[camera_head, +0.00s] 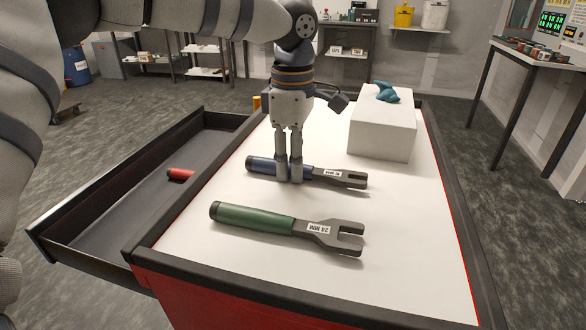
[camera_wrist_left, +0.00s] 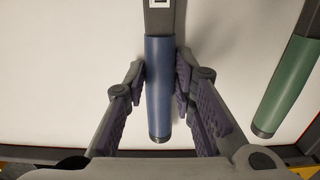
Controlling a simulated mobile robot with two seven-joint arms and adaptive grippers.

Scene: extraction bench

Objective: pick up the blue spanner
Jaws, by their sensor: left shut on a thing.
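The blue spanner (camera_head: 264,166) lies on the white top of the red cart, its handle to the left and its grey open jaw to the right. My left gripper (camera_head: 289,176) comes down from above and is shut on the blue handle near the grey shank. In the left wrist view the blue spanner (camera_wrist_left: 158,85) runs between the two purple-padded fingers (camera_wrist_left: 160,85). I cannot tell any gap between the spanner and the top. My right gripper is not in view.
A green spanner (camera_head: 255,219) marked 24 MM lies nearer the front on the cart top (camera_head: 400,240). A white block (camera_head: 380,137) with a teal object (camera_head: 386,92) stands behind right. An open drawer (camera_head: 120,215) at left holds a red-handled item (camera_head: 181,174).

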